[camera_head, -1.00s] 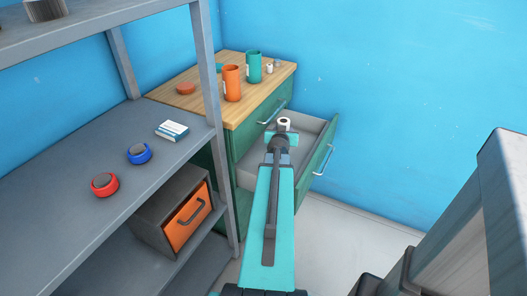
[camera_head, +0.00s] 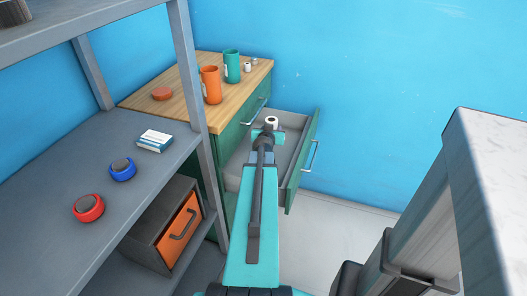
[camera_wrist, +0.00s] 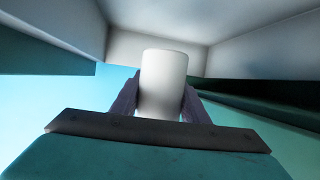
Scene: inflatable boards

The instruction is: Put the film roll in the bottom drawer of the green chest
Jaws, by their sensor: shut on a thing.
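The film roll (camera_head: 271,121) is a small white cylinder with a dark hole in its end. My gripper (camera_head: 268,129) is shut on it; in the wrist view the white roll (camera_wrist: 163,75) sits between the two dark fingers. The green chest (camera_head: 234,138) has its bottom drawer (camera_head: 302,165) pulled out, while the drawer above is shut. In the head view the roll and gripper appear over the open drawer, and my arm hides part of its inside. Grey drawer walls (camera_wrist: 255,40) show around the roll in the wrist view; its exact height is unclear.
The chest's wooden top holds an orange container (camera_head: 211,85), a green container (camera_head: 231,66), an orange disc (camera_head: 162,94) and small white items. A grey shelf unit (camera_head: 200,100) stands at left with rolls, a small box and an orange-fronted case. A grey-white block stands at right.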

